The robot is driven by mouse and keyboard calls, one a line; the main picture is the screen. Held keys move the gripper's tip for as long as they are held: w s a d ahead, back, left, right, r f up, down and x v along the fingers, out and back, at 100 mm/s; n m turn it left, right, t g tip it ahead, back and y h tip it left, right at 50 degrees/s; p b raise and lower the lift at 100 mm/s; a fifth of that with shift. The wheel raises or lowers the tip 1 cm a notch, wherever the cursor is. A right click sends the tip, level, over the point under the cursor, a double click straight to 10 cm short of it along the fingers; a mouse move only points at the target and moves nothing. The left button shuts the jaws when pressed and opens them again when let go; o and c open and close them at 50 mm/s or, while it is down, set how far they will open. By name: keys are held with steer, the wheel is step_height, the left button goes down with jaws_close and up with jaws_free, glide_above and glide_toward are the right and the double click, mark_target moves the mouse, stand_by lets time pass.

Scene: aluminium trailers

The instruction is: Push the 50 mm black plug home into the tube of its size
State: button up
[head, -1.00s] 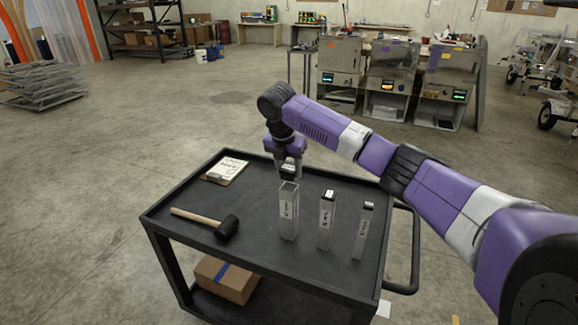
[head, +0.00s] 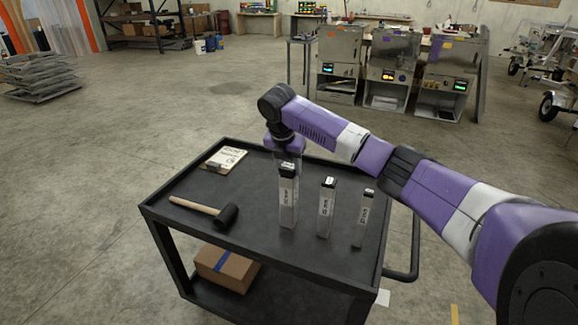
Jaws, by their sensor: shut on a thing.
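Three upright square aluminium tubes stand on the black cart. The left tube (head: 288,206) is the widest and has a handwritten label. The black plug (head: 288,172) is at the mouth of the left tube, with a small pale label on top. I cannot tell how deep it sits. My gripper (head: 288,162) points down at the tube's top and is shut on the plug; its fingertips are partly hidden. The middle tube (head: 326,212) and the narrower right tube (head: 363,220) each show a black top.
A mallet (head: 227,215) lies left of the tubes on the cart (head: 265,245). A clipboard (head: 224,159) lies at the back left. A cardboard box (head: 227,268) sits on the lower shelf. Machines stand far behind.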

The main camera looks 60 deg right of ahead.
mark_target(286, 170)
steer(key=shift+s+a+f, duration=0.15)
steer(key=shift+a+f, duration=0.05)
steer(key=shift+f, duration=0.4)
steer(key=o, duration=1.4)
steer(key=v, duration=0.3)
steer(key=b+v, duration=0.1)
steer(key=v, duration=0.4)
steer(key=shift+d+r+b, duration=0.25)
steer(key=shift+r+b, duration=0.1)
steer(key=shift+r, duration=0.1)
